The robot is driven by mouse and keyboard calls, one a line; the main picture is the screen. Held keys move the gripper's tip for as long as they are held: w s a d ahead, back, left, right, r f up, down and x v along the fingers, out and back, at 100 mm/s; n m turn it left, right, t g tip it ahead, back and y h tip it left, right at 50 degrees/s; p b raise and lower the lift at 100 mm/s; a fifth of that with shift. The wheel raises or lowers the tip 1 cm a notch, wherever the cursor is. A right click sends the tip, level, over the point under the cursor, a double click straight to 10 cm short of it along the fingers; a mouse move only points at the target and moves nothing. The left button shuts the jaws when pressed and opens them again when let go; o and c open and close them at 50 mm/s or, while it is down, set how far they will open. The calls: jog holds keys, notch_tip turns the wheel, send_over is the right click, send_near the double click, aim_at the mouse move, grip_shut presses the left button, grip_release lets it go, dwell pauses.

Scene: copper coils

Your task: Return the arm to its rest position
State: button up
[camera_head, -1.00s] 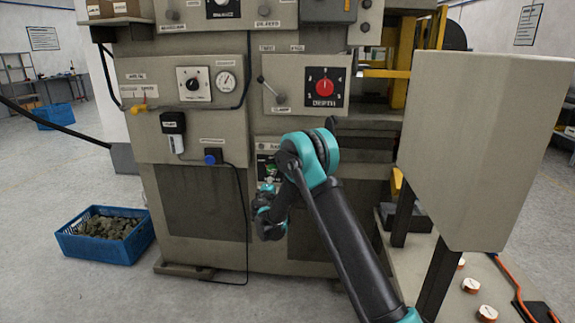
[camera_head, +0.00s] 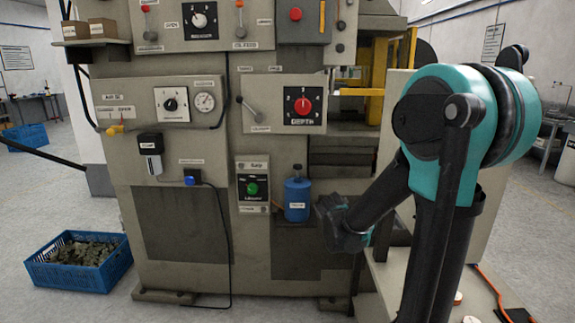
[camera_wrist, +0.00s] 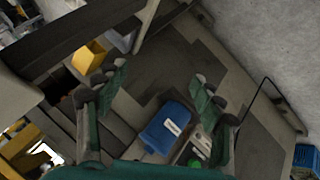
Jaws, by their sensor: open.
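My arm (camera_head: 440,150), teal and black, is folded at the right of the head view, its elbow high and close to the camera. My gripper (camera_head: 345,222) hangs at the lower end of the forearm, in front of the machine and right of a blue canister (camera_head: 297,200). Its fingertips are hard to make out there. In the wrist view my gripper (camera_wrist: 158,90) shows two green-padded fingers spread wide apart with nothing held. The blue canister (camera_wrist: 165,128) appears beyond and between the fingers, standing clear of them.
The machine's front carries a green-knob panel (camera_head: 252,187), a red depth dial (camera_head: 303,105) and a lever (camera_head: 250,110). A blue crate of metal pieces (camera_head: 80,280) stands on the floor at left. Open floor lies between crate and camera.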

jog(key=s+f+m+g+y, duration=0.1)
jog(key=s+f+m+y, duration=0.1)
jog(key=s, duration=1)
jog(key=s+f+m+g+y, duration=0.2)
jog(key=s+f, duration=0.3)
jog(key=s, duration=0.7)
jog(key=shift+a, duration=0.2)
